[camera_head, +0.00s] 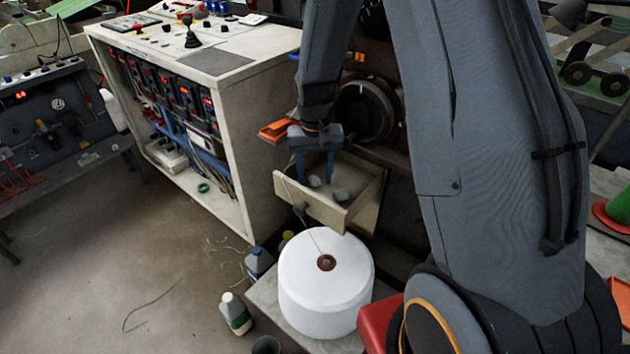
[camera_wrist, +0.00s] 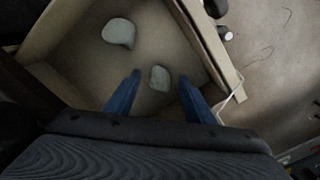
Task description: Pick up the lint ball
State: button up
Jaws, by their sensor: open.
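Two small grey lumps lie in an open drawer (camera_head: 318,209); either could be the lint ball, and I cannot tell which. The smaller-looking lump (camera_wrist: 160,78) lies between my fingertips in the wrist view; in the head view this lump (camera_head: 314,181) shows between the fingers. The other lump (camera_wrist: 119,32) is further up and left in the wrist view, and it shows right of the fingers in the head view (camera_head: 342,195). My gripper (camera_head: 315,178) is open, its blue fingers pointing down into the drawer. It also shows in the wrist view (camera_wrist: 160,77), touching neither lump visibly.
The drawer's walls (camera_wrist: 207,42) surround the fingers. A white thread cone (camera_head: 325,290) stands below the drawer front. A control cabinet (camera_head: 262,120) stands to the left. Bottles (camera_head: 236,314) stand by the cone. The floor (camera_head: 130,260) at left is mostly clear.

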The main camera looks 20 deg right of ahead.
jog(key=c, duration=1.2)
grip_shut()
